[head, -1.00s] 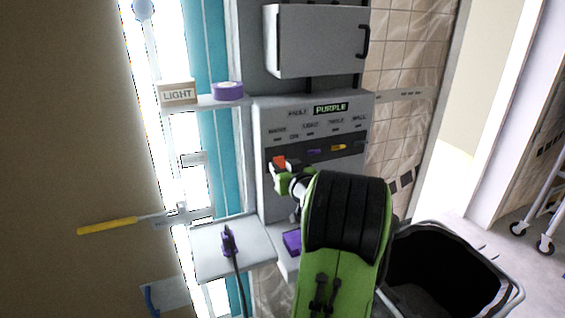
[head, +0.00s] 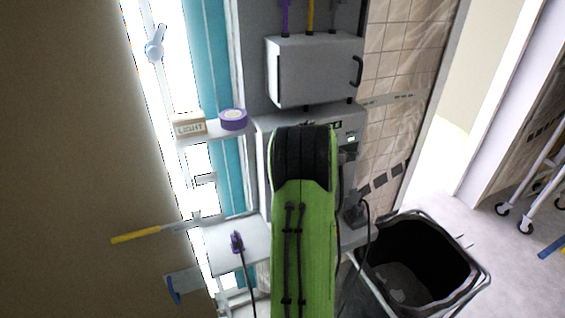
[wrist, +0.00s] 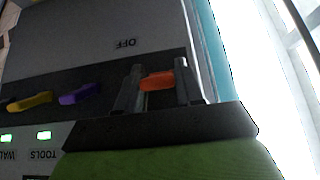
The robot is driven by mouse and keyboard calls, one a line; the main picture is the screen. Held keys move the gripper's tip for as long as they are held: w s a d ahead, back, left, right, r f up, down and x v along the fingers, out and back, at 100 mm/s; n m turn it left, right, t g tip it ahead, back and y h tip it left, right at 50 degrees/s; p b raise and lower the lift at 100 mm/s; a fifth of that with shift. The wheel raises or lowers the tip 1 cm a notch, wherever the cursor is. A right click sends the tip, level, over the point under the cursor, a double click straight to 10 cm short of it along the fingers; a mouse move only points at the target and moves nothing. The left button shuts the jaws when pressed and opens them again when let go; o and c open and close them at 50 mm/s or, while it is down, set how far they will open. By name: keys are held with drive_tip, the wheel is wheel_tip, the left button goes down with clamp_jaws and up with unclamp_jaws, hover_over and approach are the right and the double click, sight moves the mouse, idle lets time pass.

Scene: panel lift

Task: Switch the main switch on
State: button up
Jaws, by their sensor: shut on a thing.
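The main switch is an orange lever (wrist: 157,81) at the end of a dark strip on the grey panel (wrist: 75,28). In the wrist view my gripper (wrist: 158,88) has one finger on each side of the lever and is shut on it. An upside-down OFF label shows on the panel near it. Purple (wrist: 80,94) and yellow (wrist: 30,101) levers sit farther along the strip. Green lamps glow at the TOOLS (wrist: 44,135) and WALL (wrist: 7,138) labels. In the head view my arm hides the lever, the gripper and most of the panel.
A grey box (head: 315,72) with a handle is above the panel. A shelf at the left holds a LIGHT block (head: 189,125) and a purple roll (head: 233,119). A black bin (head: 420,262) stands at the lower right.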

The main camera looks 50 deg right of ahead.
drive_tip(key=shift+w+d+r+g+y+p, duration=0.15)
drive_tip(key=shift+r+g+y+p, duration=0.25)
drive_tip(key=shift+p, duration=0.5)
drive_tip(key=shift+f, duration=0.15)
drive_tip(key=o, duration=1)
drive_tip(key=shift+c, duration=0.2)
drive_tip(key=v, duration=1.5)
drive_tip(key=shift+a+r+b, duration=0.25)
drive_tip(key=shift+r+b, duration=0.05)
